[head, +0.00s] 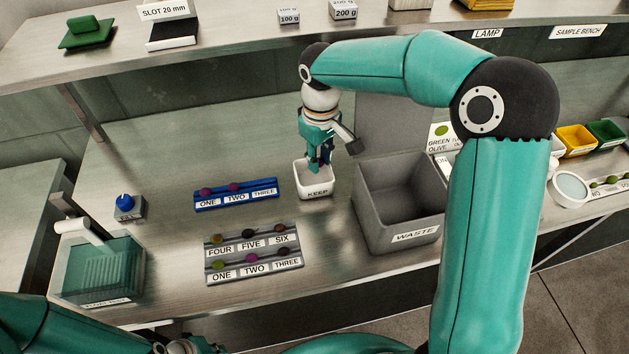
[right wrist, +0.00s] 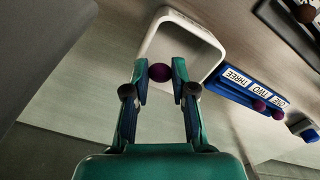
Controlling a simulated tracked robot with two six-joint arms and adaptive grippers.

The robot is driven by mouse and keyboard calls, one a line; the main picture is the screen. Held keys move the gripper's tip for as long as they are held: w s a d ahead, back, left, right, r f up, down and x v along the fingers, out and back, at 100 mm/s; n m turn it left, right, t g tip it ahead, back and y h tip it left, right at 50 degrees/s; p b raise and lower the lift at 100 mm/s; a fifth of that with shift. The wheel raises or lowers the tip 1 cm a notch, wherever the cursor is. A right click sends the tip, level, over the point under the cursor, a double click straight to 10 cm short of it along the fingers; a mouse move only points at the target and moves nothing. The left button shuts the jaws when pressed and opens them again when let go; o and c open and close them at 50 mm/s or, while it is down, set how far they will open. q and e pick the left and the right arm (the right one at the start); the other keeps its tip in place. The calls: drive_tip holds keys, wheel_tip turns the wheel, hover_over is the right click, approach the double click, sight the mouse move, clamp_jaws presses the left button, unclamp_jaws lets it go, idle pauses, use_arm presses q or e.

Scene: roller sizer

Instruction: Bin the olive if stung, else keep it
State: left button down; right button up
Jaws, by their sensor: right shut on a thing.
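My right gripper (head: 320,165) is over the white KEEP bin (head: 315,193), pointing down. In the right wrist view the gripper (right wrist: 161,74) is shut on a dark purple olive (right wrist: 160,72), held between its fingertips over the KEEP bin (right wrist: 152,37). The fingers hide part of the olive's skin, and I see no sting mark on the part that shows. The grey WASTE bin (head: 380,205) stands just right of the KEEP bin. My left arm shows at the lower left of the head view, but its gripper is not visible.
A blue rack (head: 236,208) holds olives at ONE and TWO; THREE is empty. Grey racks (head: 254,271) with several olives lie in front. A shelf (head: 225,42) runs behind.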

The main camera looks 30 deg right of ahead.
drive_tip(key=o, duration=0.8)
drive_tip(key=shift+c, duration=0.2)
drive_tip(key=shift+r, duration=0.1)
wheel_tip(320, 180, up, 12)
idle(0.4)
